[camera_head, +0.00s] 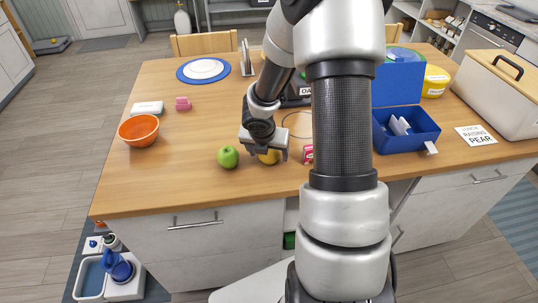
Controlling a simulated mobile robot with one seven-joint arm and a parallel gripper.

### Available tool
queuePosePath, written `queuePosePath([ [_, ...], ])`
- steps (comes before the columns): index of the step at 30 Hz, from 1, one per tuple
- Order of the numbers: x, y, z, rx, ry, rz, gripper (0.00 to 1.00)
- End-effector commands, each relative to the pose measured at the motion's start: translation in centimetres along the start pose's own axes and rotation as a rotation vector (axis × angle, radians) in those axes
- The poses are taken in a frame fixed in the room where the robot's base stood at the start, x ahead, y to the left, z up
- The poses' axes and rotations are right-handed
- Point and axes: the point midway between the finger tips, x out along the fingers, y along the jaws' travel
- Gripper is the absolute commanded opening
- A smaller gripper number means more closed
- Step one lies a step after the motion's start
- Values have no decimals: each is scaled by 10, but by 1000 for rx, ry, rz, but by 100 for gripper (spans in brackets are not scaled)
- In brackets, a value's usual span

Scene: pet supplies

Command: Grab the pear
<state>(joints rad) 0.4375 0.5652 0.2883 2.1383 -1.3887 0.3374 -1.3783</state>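A yellow rounded fruit, probably the pear (270,157), lies on the wooden table near its front edge. My gripper (264,150) is directly over it, pointing down, and hides its upper part. The fingers appear spread to either side of the fruit, but whether they touch it is too small to tell. A green apple-like fruit (228,157) sits just left of my gripper, apart from it.
A red item (308,153) is right of my gripper. An open blue box (407,137) and a "PEAR" card (477,135) are farther right. The left front table is clear.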

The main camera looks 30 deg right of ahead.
Motion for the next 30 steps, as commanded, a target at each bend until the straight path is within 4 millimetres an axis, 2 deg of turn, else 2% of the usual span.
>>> queuePosePath([
  [1,0,0,0,0,0,0,65],
  [8,0,0,0,0,0,0,26],
  [14,-1,0,0,-1,0,0,26],
  [17,-7,0,4,0,-2,0,26],
  [30,-81,0,37,2,-2,0,26],
])
